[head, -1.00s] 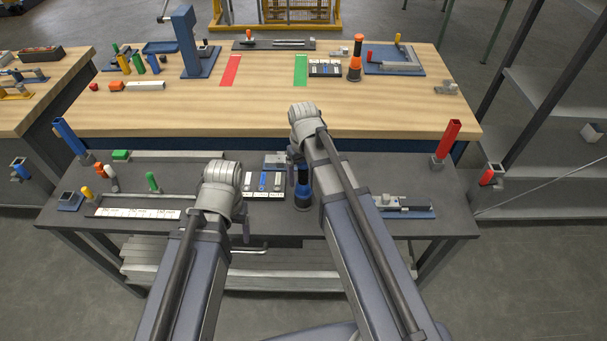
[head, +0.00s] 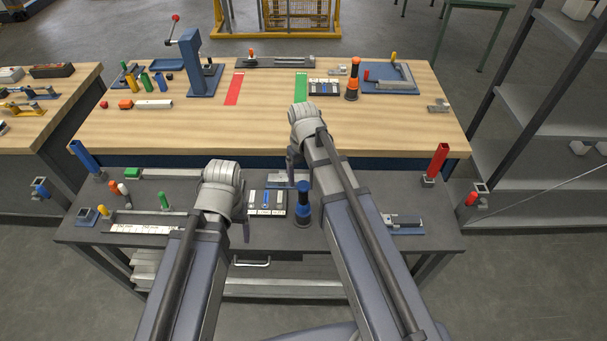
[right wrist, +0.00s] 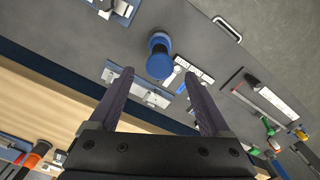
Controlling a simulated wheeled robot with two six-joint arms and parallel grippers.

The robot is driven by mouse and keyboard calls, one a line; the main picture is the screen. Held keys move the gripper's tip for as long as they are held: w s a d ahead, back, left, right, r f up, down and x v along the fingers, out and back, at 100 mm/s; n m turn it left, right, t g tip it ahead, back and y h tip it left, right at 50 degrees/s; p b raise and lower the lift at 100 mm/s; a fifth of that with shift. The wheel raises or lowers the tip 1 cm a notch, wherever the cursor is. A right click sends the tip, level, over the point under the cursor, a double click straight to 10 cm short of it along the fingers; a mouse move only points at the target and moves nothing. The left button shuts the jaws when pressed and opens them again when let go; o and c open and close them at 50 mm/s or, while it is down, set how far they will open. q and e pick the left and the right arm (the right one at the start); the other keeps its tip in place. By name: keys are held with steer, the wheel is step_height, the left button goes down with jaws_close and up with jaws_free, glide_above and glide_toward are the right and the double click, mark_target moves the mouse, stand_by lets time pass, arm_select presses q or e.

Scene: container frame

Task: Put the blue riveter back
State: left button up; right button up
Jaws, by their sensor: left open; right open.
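The blue riveter (head: 303,205), blue with dark parts, stands upright on the dark grey bench, just left of my right forearm. In the right wrist view the riveter (right wrist: 159,58) is seen from above, ahead of the fingertips and between their lines, with a visible gap. My right gripper (right wrist: 158,75) is open and empty. In the head view the right gripper (head: 292,165) is mostly hidden behind its wrist. My left gripper (head: 246,230) is left of the riveter, mostly hidden by its own wrist; it is open, and nothing shows in it.
A black-and-white tray (head: 267,203) with small parts lies just left of the riveter. A blue-based fixture (head: 405,224) lies to the right. A similar orange riveter (head: 352,80) stands on the wooden bench (head: 400,130) behind, beside a green strip (head: 301,88) and a red strip (head: 235,88).

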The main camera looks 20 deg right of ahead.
step_height(320, 180, up, 2)
steer(key=shift+r+p, duration=0.1)
steer(key=shift+p, duration=0.45)
steer(key=s+a+n+h, duration=0.1)
steer(key=s+a, duration=0.9)
steer(key=s, duration=0.4)
steer(key=shift+a, duration=0.25)
steer(key=shift+s, duration=0.15)
